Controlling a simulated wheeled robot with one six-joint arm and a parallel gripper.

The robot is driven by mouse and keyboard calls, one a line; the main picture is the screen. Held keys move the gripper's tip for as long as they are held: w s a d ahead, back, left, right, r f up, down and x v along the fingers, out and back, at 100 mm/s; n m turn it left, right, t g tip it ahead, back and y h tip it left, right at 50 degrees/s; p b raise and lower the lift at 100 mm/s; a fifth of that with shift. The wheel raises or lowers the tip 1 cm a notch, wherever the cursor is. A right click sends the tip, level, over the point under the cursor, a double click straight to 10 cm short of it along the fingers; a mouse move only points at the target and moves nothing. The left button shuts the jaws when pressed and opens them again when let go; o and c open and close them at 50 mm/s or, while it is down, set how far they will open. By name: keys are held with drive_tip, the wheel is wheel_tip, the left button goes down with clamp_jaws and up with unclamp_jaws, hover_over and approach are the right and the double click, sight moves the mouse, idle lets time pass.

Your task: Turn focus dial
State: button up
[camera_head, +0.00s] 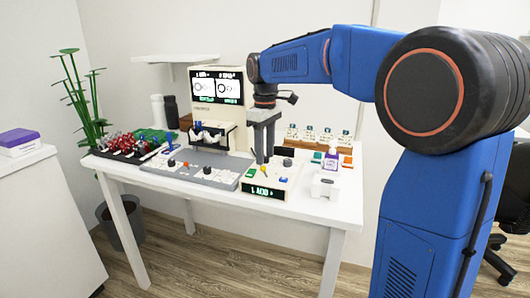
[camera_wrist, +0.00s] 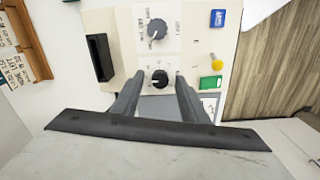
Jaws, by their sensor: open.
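A cream control box (camera_head: 268,180) with a lit green display stands at the front of the white table. In the wrist view its panel (camera_wrist: 192,45) carries a small black dial (camera_wrist: 160,77) and a larger grey dial (camera_wrist: 157,29). The dial labels are too small to read, so I cannot tell which is the focus dial. My gripper (camera_wrist: 159,80) is open, with its fingertips on either side of the black dial; contact cannot be told. In the head view my gripper (camera_head: 262,160) points down over the back of the box.
The panel also has a blue button (camera_wrist: 218,18), a yellow knob (camera_wrist: 216,63), a green button (camera_wrist: 210,82) and a black slot (camera_wrist: 100,57). A grey console (camera_head: 190,172) lies left of the box. A white bottle (camera_head: 331,160) and a white device (camera_head: 324,186) stand right.

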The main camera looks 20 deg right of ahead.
drive_tip(key=shift+f, duration=0.1)
clamp_jaws()
drive_tip(key=shift+m, duration=0.4)
drive_tip(key=m, duration=0.3)
drive_tip(key=shift+m, duration=2.4)
unclamp_jaws()
